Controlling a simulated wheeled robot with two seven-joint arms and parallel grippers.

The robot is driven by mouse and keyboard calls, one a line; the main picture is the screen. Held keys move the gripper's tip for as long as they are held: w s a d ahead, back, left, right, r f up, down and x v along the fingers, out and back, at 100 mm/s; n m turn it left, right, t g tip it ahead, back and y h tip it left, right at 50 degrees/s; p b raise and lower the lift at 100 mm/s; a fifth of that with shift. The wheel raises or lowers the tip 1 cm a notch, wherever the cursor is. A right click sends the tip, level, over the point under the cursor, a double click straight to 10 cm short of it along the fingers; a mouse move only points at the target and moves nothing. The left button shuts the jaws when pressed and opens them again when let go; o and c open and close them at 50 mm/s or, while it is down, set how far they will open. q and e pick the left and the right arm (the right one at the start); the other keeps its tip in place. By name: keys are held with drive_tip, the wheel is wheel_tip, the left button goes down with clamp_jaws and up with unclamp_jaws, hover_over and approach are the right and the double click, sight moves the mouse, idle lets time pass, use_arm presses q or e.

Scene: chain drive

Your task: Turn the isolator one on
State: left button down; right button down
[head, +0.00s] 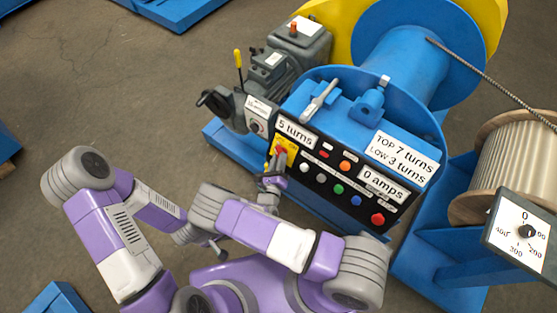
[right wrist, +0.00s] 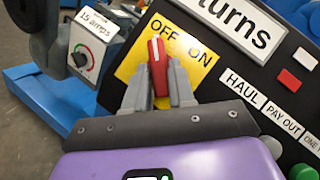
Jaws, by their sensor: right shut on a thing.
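The isolator is a red handle (right wrist: 158,66) on a yellow plate (right wrist: 131,68) marked OFF and ON. In the right wrist view the handle's tip points up at the OFF lettering, with ON to its right. In the head view the yellow plate (head: 275,147) is at the left end of the black panel. My right gripper (right wrist: 163,85) is shut on the red handle, one grey finger on each side; it also shows in the head view (head: 281,164). My left gripper (head: 218,248) is low in the head view, away from the panel, its fingers too small to read.
The black panel (head: 322,180) carries several coloured buttons and labels reading 5 turns and 0 amps. A dial box (right wrist: 82,53) marked 15 amps stands left of the plate. A grey motor (head: 270,72), blue winch drum (head: 400,60) and wooden reel (head: 510,165) stand around it.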

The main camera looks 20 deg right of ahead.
drive_tip(key=m+g+h+b, duration=0.2)
drive_tip(key=m+h+b, duration=0.1)
drive_tip(key=m, duration=0.3)
drive_tip(key=w+a+m+g+h+b, duration=0.1)
drive_tip(key=m+g+h+b, duration=0.2)
drive_tip(key=m, duration=0.4)
drive_tip(key=m+g+h+b, duration=0.3)
drive_tip(key=m+b, duration=0.1)
drive_tip(key=m, duration=0.3)
drive_tip(key=shift+w+a+f, duration=0.2)
drive_tip(key=shift+f, duration=0.1)
drive_tip(key=shift+w+r+m+g+b, duration=0.15)
drive_tip(key=shift+m+g+b, duration=0.35)
drive_tip(key=shift+m+g, duration=0.55)
drive_tip(key=shift+w+r+m+g+b, duration=0.1)
drive_tip(key=shift+m+g+b, duration=0.5)
drive_tip(key=shift+m, duration=1.15)
drive_tip(key=c, duration=1)
unclamp_jaws()
drive_tip(key=shift+c, duration=0.2)
drive_tip(key=shift+a, duration=0.1)
